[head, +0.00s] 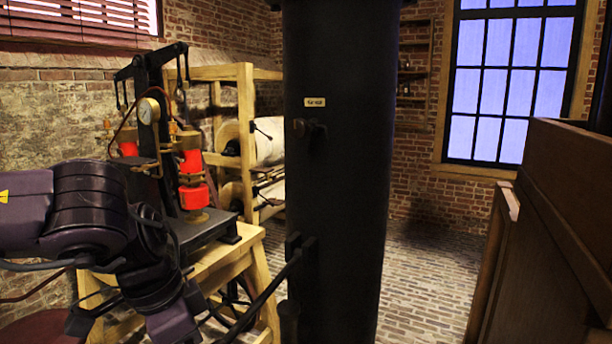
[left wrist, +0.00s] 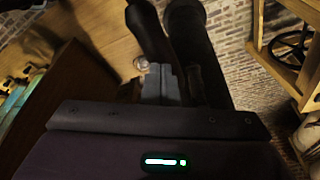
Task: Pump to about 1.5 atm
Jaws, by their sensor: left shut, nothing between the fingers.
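A tall black cylinder (head: 335,190) stands in the middle of the head view, with a small label plate (head: 315,102) and a small fitting below it. A dark lever (head: 268,292) slopes down to the left from a bracket on its side. A round gauge (head: 148,111) sits on the twin-cylinder apparatus (head: 192,180) at the left; its reading is too small to tell. My left arm comes in low in front of this apparatus. Its gripper shows in the left wrist view (left wrist: 165,82), shut and empty, close to dark rod-like parts (left wrist: 185,45); I cannot tell whether it touches them. My right gripper is not in view.
The apparatus stands on a wooden bench (head: 215,262) close to my left arm. A wooden rack with pale rolls (head: 265,142) is behind it. A brown wooden panel (head: 555,240) blocks the right side. Brick floor (head: 430,275) is clear right of the cylinder.

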